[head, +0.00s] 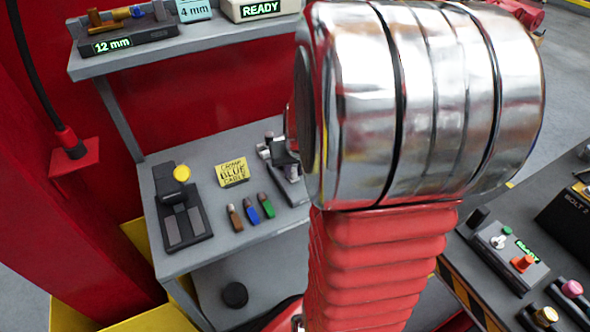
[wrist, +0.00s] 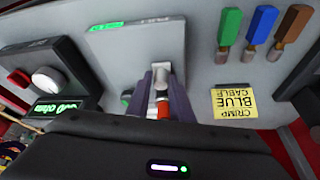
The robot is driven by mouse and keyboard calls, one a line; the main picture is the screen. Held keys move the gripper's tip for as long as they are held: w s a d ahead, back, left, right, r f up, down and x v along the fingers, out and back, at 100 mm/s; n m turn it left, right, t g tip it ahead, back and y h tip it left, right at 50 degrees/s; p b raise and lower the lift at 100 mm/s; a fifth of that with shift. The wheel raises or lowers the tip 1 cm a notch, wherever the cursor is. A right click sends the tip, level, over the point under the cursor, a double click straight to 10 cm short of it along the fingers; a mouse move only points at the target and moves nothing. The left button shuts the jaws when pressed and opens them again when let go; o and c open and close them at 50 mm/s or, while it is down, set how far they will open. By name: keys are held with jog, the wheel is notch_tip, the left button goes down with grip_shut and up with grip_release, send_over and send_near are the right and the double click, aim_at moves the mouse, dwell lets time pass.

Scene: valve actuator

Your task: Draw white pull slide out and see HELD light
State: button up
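In the wrist view, the two dark fingers of my gripper (wrist: 161,90) reach up from the lower middle. Between them is a pale, silvery-white piece (wrist: 162,75), which may be the white pull slide, with a red-orange part (wrist: 163,111) nearer me. The fingers flank these parts closely; whether they press on them I cannot tell. No HELD wording is readable. In the head view my arm hides the gripper.
A yellow note (wrist: 233,103) and green, blue and brown-handled pieces (wrist: 230,27) lie to the right in the wrist view. A box with a white knob (wrist: 47,80) stands left.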

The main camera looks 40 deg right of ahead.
jog(key=o, duration=0.4)
jog(key=shift+o, duration=0.2)
jog(key=shift+a, duration=0.1)
jog(key=v, duration=1.3)
jog(key=shift+r, duration=0.35)
jog(key=shift+s, duration=0.1)
jog(key=s+a+r+n+y, duration=0.1)
jog(key=s+a+n, duration=0.1)
jog(key=a, duration=1)
jog(key=s+a+r+n+t+y, duration=0.1)
jog(key=s+a+n, duration=0.2)
jog(key=a, duration=0.9)
jog(key=shift+r+n+t, duration=0.2)
jog(key=shift+n+t, duration=0.1)
jog(key=shift+n, duration=0.3)
